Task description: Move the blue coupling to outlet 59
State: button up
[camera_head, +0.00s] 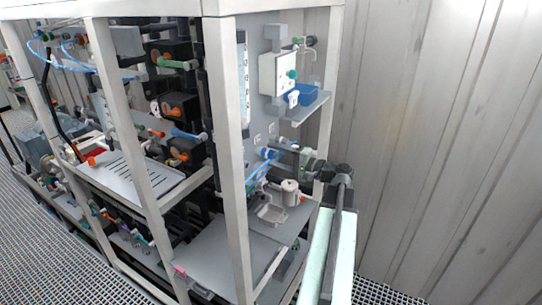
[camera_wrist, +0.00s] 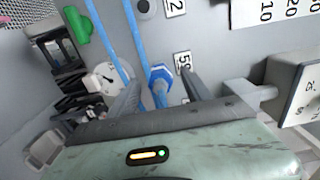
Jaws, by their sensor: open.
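The blue coupling (camera_wrist: 160,74) is in the wrist view, a hexagonal blue piece at the grey panel, with a blue tube end below it. It is just left of the label reading 59 (camera_wrist: 182,61); the port behind it is hidden, so I cannot tell how it is seated. My gripper (camera_wrist: 162,84) is open, one finger on each side of the coupling, with a visible gap at least on the right. In the head view my gripper (camera_head: 284,150) reaches the panel, where the blue coupling (camera_head: 268,153) shows small at its tip.
A dark round port (camera_wrist: 146,8) with another label is above. Long blue tubes (camera_wrist: 106,40) run left of the fingers. A green fitting (camera_wrist: 76,24) is at upper left. A pale box (camera_wrist: 298,90) juts out at right. The frame post (camera_head: 226,150) stands left of my arm.

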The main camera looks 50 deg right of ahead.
jog(key=v, duration=0.6)
jog(key=shift+s, duration=0.1)
dwell(0.3)
